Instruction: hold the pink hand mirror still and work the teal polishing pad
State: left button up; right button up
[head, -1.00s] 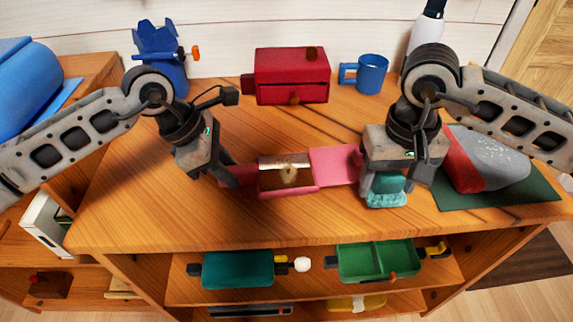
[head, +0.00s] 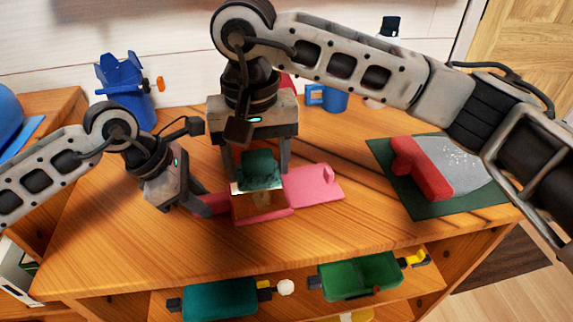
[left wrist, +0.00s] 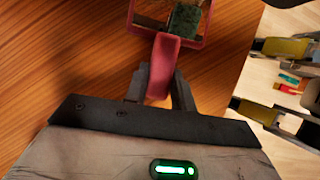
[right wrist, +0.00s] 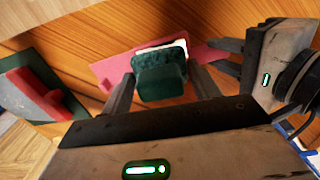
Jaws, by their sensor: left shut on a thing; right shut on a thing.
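The pink hand mirror (head: 266,216) lies on the wooden dresser top, with its pink handle at the left and a pink flap (head: 315,186) at the right. My left gripper (head: 205,207) is shut on the handle, which also shows in the left wrist view (left wrist: 163,68). The teal polishing pad (head: 259,170) is in my right gripper (head: 257,172), over the mirror's face. The right wrist view shows the pad (right wrist: 160,82) between both fingers. The pad hides much of the glass; whether it touches the glass is hard to tell.
A grey and red block (head: 437,168) sits on a dark green mat (head: 400,188) at the right. A blue mug (head: 327,97) and a blue holder (head: 126,88) stand at the back. Teal (head: 219,299) and green (head: 358,275) boxes are on the shelf below.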

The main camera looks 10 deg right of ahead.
jog(key=shift+f, duration=3.75)
jog(key=shift+w+f, duration=0.25)
jog(key=shift+w, duration=0.45)
jog(key=shift+c, duration=0.3)
jog(key=shift+w+a, duration=0.2)
jog(key=shift+w, duration=2.55)
jog(key=shift+w+a+f, duration=0.1)
jog(key=shift+w+f, duration=0.05)
jog(key=shift+s, duration=0.3)
jog(key=shift+s+d, duration=0.2)
jog(key=shift+s, duration=1.45)
jog(key=shift+s+d, duration=0.15)
jog(key=shift+s, duration=1.45)
jog(key=shift+r, duration=4.3)
